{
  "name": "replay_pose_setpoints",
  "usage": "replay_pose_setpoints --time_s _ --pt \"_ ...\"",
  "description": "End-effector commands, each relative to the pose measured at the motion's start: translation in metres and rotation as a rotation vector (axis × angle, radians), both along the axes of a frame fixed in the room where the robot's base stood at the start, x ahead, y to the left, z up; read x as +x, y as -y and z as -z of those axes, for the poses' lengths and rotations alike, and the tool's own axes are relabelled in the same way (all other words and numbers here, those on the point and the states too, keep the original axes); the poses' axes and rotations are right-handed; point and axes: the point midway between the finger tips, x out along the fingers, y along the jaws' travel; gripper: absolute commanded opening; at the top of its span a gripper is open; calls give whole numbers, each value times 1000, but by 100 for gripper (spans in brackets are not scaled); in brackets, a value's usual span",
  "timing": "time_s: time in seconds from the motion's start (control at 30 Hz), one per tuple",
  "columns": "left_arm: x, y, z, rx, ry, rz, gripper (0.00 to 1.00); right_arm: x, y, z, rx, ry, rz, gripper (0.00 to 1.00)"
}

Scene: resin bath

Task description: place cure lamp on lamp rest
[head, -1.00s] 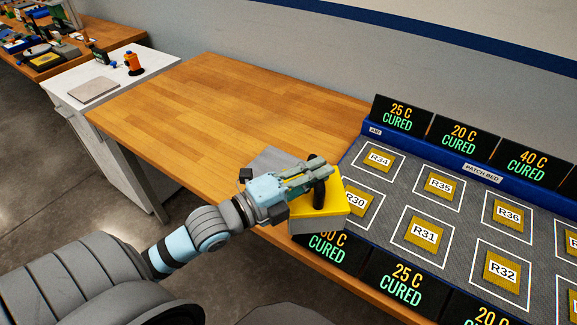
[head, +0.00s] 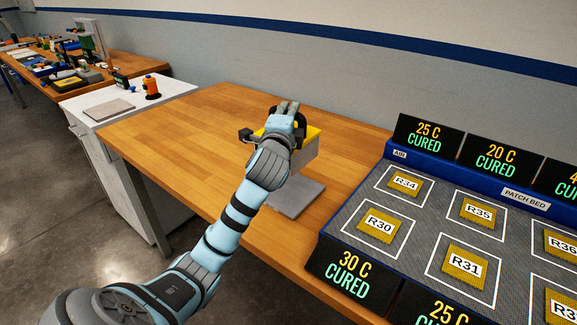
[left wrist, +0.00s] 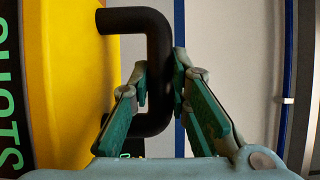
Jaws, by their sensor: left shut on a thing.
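The cure lamp (head: 306,152) is a box with a yellow top, a grey side and a black handle. My left gripper (head: 285,108) is shut on the black handle (left wrist: 158,62), which stands between its fingers in the left wrist view. The lamp appears held above the wooden table, partly hidden by my gripper and wrist. A flat grey plate (head: 297,199), likely the lamp rest, lies bare on the table, nearer than the lamp in the picture and partly behind my arm. My right gripper is not in view.
The patch bed (head: 398,225) with several labelled patches and black "CURED" signs stands at the right. The wooden table (head: 190,135) is clear at left and back.

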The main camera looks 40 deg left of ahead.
Motion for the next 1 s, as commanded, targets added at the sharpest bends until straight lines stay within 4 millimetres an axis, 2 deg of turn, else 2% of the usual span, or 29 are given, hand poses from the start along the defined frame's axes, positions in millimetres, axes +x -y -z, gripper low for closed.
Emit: replay_pose_setpoints --time_s 0.03,0.1,0.33,0.5,0.83,0.87,0.97,1.0 --pt "0 0 22 0 -1 1 0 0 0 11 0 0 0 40" --pt "0 0 42 1 0 0 0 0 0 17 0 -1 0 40" --pt "0 0 72 1 2 2 0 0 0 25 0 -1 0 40" --pt "0 1 103 1 2 2 0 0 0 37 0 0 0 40" --pt "0 1 105 2 3 3 0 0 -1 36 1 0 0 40" --pt "0 1 106 0 1 3 22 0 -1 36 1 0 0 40" --pt "0 1 105 0 1 3 37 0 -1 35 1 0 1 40" --pt "0 1 105 0 1 3 37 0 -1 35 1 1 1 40"
